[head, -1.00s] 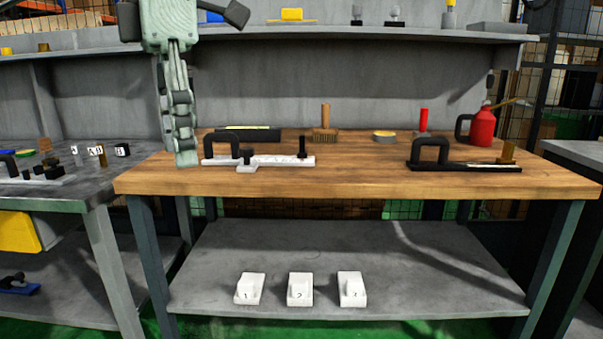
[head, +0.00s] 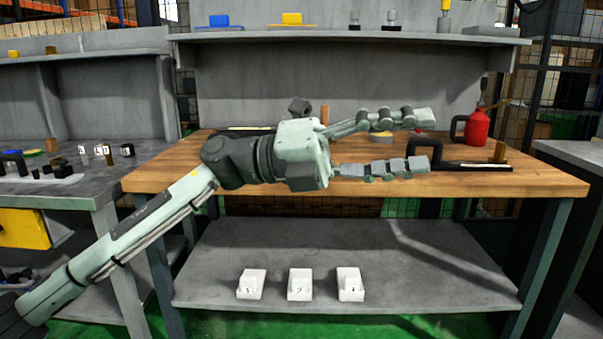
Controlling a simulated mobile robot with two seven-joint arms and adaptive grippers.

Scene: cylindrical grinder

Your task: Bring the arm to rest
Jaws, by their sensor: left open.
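My left arm comes in from the lower left and reaches across the front of the wooden workbench (head: 480,187). My left gripper (head: 430,142) points to the right over the bench top, its two fingers spread wide with nothing between them. The arm and gripper hide the left and middle parts of the bench top, including most of what stands there. My right gripper is not in view.
A black clamp-like tool (head: 470,165) and a red can (head: 477,128) stand at the bench's right. Three white numbered blocks (head: 299,285) sit on the lower shelf (head: 400,265). A grey table (head: 90,190) with small parts stands at left.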

